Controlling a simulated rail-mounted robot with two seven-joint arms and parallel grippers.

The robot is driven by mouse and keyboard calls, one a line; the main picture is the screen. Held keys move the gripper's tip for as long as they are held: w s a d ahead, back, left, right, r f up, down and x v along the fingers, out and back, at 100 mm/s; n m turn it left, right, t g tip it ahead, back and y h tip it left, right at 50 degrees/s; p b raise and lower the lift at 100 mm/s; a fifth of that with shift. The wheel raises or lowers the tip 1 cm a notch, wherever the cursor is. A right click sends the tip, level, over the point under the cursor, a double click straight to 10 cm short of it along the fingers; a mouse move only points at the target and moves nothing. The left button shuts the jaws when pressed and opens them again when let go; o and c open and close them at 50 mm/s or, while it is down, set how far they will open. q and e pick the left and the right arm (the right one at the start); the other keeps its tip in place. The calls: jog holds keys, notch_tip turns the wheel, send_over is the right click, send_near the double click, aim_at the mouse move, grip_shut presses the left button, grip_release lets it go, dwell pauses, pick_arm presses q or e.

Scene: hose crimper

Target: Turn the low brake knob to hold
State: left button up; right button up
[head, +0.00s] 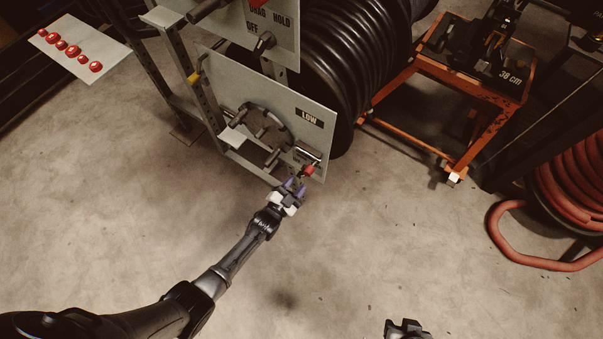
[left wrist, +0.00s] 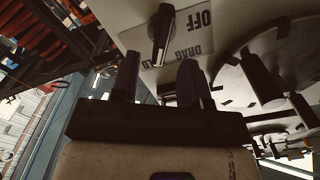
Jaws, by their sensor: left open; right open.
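The low brake knob is a dark bar-shaped knob (left wrist: 162,35) on a pale panel, seen in the left wrist view beside an upside-down OFF and DRAG label (left wrist: 196,22). The HOLD lettering is partly hidden, and I cannot tell the setting surely. In the head view a red-tipped part (head: 309,170) shows low on the LOW panel (head: 315,140). My left gripper (head: 292,186) is open just in front of it. Its two dark purple fingers (left wrist: 160,80) stand apart, with the knob beyond the gap between them, apparently not gripped. My right gripper (head: 405,326) is open and empty at the bottom edge.
An upper panel (head: 280,28) carries another knob (head: 264,43). A black hose reel (head: 345,60) and orange stand (head: 480,125) lie behind. The floor in front is clear.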

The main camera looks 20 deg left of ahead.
pick_arm(q)
jog(key=p+v, duration=0.2)
jog(key=v, duration=0.6)
jog(key=shift+s, duration=0.4)
jog(key=shift+a, duration=0.1)
